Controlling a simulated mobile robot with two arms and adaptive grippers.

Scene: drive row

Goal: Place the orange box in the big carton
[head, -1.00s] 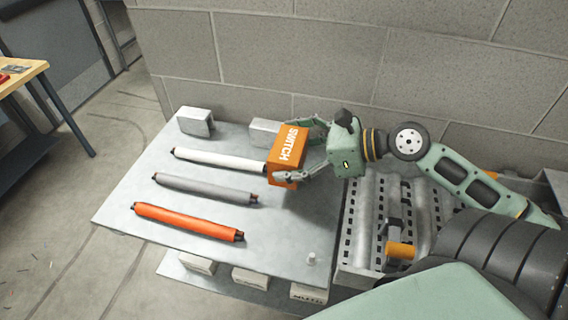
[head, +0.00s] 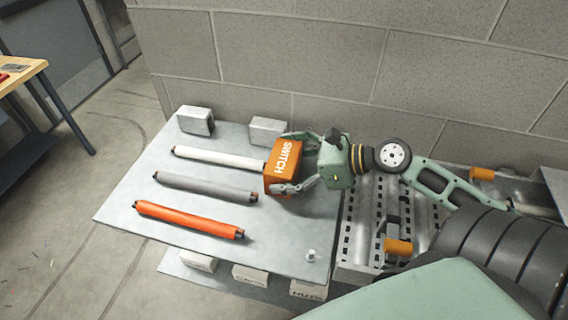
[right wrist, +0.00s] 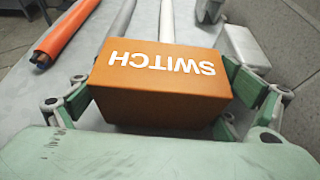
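The orange box (head: 283,166) with the white word SWITCH is at the right part of the grey table, near the end of the white roller. My right gripper (head: 296,164) reaches in from the right, with its fingers closed against two opposite sides of the box. In the right wrist view the box (right wrist: 160,84) sits between both fingers. I cannot tell whether its underside touches the table. My left gripper is not in view. No big carton shows in these frames.
The grey table (head: 120,215) holds a white roller (head: 215,159), a grey roller (head: 205,188) and an orange roller (head: 188,220). Two pale blocks (head: 195,121) stand at the back, near the wall. A slotted metal rack (head: 362,235) adjoins the table's right side.

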